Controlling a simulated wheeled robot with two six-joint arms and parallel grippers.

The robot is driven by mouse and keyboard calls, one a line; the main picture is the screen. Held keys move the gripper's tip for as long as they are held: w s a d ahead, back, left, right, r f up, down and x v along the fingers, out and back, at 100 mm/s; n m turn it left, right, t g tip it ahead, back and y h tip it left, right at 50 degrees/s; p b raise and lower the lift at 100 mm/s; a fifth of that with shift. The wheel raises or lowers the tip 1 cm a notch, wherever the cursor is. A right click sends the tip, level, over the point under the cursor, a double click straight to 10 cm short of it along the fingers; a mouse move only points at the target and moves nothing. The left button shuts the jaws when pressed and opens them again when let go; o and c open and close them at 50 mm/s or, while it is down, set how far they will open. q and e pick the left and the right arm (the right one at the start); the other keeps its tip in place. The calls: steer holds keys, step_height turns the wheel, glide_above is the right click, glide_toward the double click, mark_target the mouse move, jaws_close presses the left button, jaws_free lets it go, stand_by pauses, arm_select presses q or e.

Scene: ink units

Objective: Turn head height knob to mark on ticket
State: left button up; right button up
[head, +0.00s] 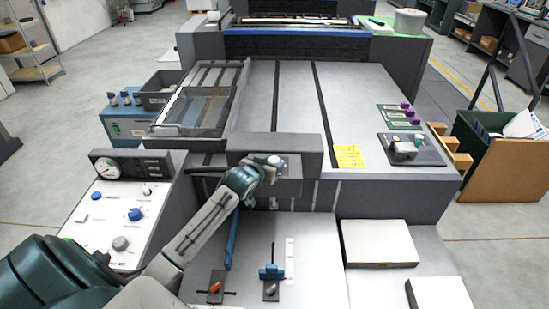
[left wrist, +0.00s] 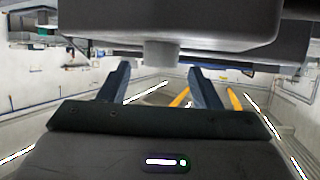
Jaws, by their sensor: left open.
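My left arm comes in from the left, and its wrist (head: 262,166) is at the dark box-shaped head (head: 290,144) across the front of the flat bed. In the left wrist view, my left gripper (left wrist: 160,74) is open with its two dark fingers spread. A short grey cylindrical knob (left wrist: 162,53) sticks out from the grey housing (left wrist: 200,22), in line with the gap between the fingers. I cannot tell how deep it sits between them, and no mark shows on it. The yellow ticket (head: 349,157) lies on the front edge of the bed; its writing is too small to read.
A sloped panel (head: 105,218) with a gauge and several knobs stands at the left. Small levers (head: 271,272) are on the lower shelf, with a white stack (head: 379,243) to their right. A small device (head: 405,150) and purple-knobbed items (head: 402,116) are on the bed's right side.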

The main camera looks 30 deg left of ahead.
mark_target(273, 161)
arm_select(q)
steer(key=shift+p+x, duration=0.35)
steer(key=shift+x, duration=1.65)
steer(key=c, duration=1)
